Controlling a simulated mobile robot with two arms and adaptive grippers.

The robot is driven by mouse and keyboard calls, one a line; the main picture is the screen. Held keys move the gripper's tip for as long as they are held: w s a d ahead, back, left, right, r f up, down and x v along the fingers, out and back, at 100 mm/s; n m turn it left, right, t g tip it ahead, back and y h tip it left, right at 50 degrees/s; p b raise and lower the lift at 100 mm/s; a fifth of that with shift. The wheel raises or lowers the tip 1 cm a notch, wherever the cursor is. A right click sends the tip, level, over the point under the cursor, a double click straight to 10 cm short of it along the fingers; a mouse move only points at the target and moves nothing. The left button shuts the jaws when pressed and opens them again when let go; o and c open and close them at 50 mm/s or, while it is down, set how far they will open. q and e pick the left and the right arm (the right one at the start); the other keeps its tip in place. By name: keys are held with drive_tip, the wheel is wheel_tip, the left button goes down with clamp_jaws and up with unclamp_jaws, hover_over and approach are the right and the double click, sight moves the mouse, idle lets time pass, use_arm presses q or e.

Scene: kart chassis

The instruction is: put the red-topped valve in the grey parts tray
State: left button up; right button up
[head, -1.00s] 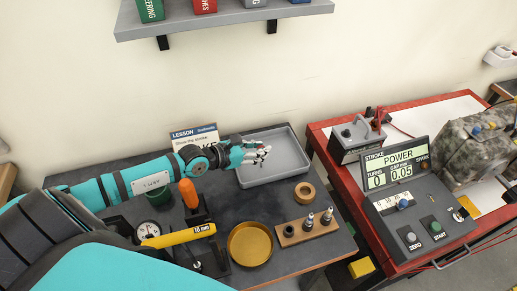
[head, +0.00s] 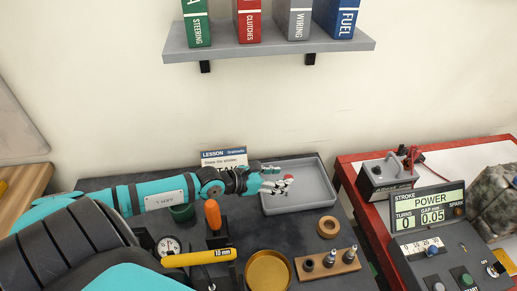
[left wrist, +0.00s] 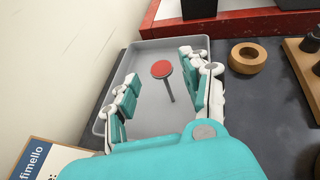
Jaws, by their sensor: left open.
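The red-topped valve (left wrist: 161,69) has a round red head and a thin grey stem. In the left wrist view it shows between my fingers, against the floor of the grey parts tray (left wrist: 148,45). In the head view its red top (head: 288,177) shows at my fingertips, over the tray (head: 325,190). My left gripper (head: 277,179) reaches over the tray's left part. Its fingers stand apart in the left wrist view (left wrist: 160,77), with gaps beside the valve. I cannot tell whether the stem rests on the tray floor. My right gripper is out of view.
A wooden ring (head: 328,227), a wooden block with metal parts (head: 328,265) and a yellow round dish (head: 269,271) stand in front of the tray. An orange-handled tool (head: 212,215) stands near my left forearm. A red-edged bench (head: 350,175) is on the right.

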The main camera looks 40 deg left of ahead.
use_arm(q)
drive_tip(key=v, duration=0.9)
drive_tip(key=shift+p, duration=0.4)
drive_tip(key=shift+r, duration=0.1)
